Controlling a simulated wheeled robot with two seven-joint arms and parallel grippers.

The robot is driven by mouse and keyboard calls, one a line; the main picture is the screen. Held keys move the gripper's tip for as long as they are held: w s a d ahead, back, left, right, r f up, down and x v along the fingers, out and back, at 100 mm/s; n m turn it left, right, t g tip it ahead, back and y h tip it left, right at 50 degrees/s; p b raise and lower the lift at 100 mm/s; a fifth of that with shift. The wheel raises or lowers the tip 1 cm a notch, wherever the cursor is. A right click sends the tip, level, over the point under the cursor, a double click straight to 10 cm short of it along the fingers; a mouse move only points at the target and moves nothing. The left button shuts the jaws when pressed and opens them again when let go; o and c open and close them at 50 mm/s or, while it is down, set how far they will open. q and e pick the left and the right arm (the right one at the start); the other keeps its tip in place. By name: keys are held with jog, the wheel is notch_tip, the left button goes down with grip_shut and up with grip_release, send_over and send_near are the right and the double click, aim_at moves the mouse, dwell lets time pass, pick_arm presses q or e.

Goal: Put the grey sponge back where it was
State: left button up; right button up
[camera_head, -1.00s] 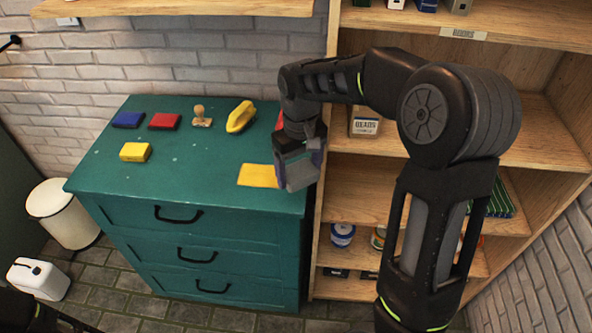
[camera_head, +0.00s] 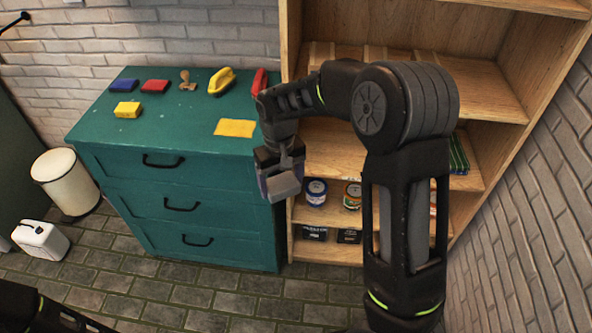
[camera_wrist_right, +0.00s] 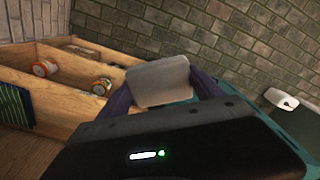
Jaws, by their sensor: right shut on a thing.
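The grey sponge (camera_head: 284,186) is held in my right gripper (camera_head: 280,172), which is shut on it. The gripper hangs in front of the right front edge of the teal cabinet (camera_head: 200,240), beside the wooden shelf unit (camera_head: 291,240). In the right wrist view the sponge (camera_wrist_right: 158,82) sits between the purple fingers, with the floor and wall behind it. My left gripper is not in view; only a dark piece of arm shows at the bottom left of the head view.
On the cabinet top lie a yellow cloth (camera_head: 235,128), a yellow sponge (camera_head: 127,110), a blue pad (camera_head: 124,86), a red pad (camera_head: 155,86), a wooden stamp (camera_head: 187,81) and a yellow brush (camera_head: 221,82). Cans (camera_head: 316,192) stand on a low shelf. A white bin (camera_head: 65,182) stands left.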

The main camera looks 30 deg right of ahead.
jog(key=s+a+f, duration=0.2)
jog(key=a+f, duration=0.4)
jog(key=f, duration=0.4)
jog(key=shift+s+a+f+n, duration=0.15)
jog(key=shift+s+a+n, duration=0.05)
jog(key=shift+a+n, duration=0.1)
